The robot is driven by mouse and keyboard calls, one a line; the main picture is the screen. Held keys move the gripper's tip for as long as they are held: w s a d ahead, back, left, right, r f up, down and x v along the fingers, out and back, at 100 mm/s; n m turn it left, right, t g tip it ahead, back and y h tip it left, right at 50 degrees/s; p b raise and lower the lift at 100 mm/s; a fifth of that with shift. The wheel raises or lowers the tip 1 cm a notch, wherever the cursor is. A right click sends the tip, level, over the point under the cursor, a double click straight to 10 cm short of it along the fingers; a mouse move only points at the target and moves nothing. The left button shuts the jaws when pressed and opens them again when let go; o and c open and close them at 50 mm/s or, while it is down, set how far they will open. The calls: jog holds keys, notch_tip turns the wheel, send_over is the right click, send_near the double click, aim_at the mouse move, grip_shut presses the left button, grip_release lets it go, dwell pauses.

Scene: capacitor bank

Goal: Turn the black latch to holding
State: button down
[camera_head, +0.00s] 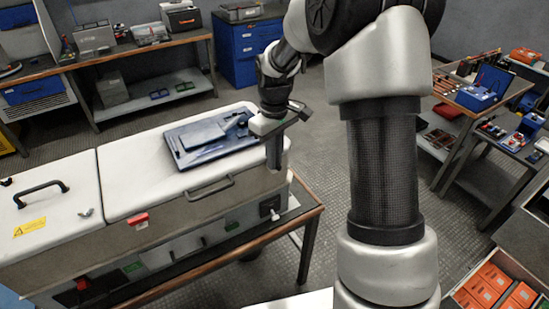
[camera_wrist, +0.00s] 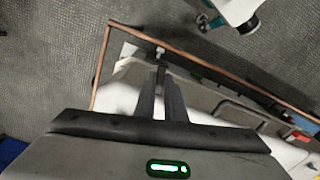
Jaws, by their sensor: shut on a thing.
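My gripper (camera_head: 273,164) points down at the right end of the long pale cabinet (camera_head: 225,202), at its front edge. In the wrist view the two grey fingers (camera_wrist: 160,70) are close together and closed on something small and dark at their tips. It appears to be the black latch, but the fingers hide most of it, and its turn position cannot be told.
A blue-grey tray (camera_head: 190,150) lies on the cabinet lid, left of my gripper. A bar handle (camera_head: 209,188) and a red latch (camera_head: 140,220) are on the cabinet's front. A black fitting (camera_head: 268,205) is below my gripper.

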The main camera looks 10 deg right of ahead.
jog(key=shift+m, duration=1.5)
jog(key=c, duration=2.1)
grip_release()
jog(key=shift+r, duration=0.1)
notch_tip(320, 180, up, 17)
jog(key=shift+r, duration=0.2)
